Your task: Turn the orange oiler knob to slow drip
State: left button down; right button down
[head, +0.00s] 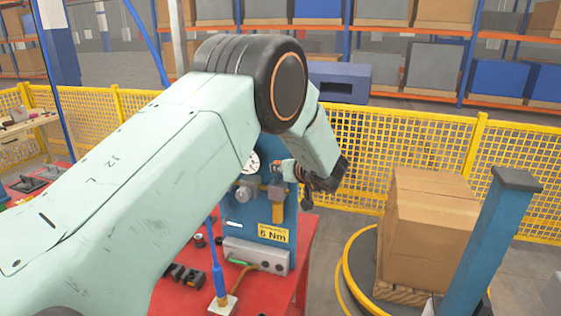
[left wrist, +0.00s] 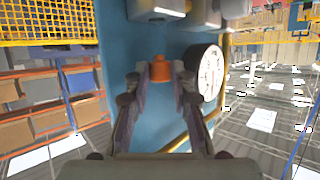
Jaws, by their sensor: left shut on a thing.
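The orange oiler knob (left wrist: 161,72) shows in the left wrist view, in front of a blue panel (left wrist: 133,40). My left gripper (left wrist: 162,80) has a fingertip on either side of the knob and is shut on it. In the head view my left gripper (head: 312,178) is at the upper right edge of the blue panel, partly hidden by its own wrist. I cannot make out the knob clearly there. A white dial gauge (left wrist: 207,74) is just right of the knob in the wrist view. My right gripper is not in view.
Below the panel's yellow "6 Nm" label (head: 273,235) is a grey block (head: 255,254) on a red table (head: 180,298). A blue-handled tool (head: 218,275) stands in front. Cardboard boxes (head: 425,235) stand on a round turntable at right. Yellow mesh fencing (head: 400,150) runs behind.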

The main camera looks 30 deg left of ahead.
pick_arm(q)
jog(key=shift+w+r+n+g+y, duration=0.3)
jog(key=shift+n+g+y, duration=0.2)
jog(key=shift+n+g, duration=0.25)
jog(key=shift+r+n+g, duration=0.1)
jog(key=shift+n+g, duration=0.15)
jog(key=c, duration=1.4)
grip_release()
jog(key=shift+c, duration=0.2)
jog(key=o, duration=0.3)
jog(key=shift+s, duration=0.1)
jog(key=shift+f, duration=0.2)
jog(key=shift+d, duration=0.1)
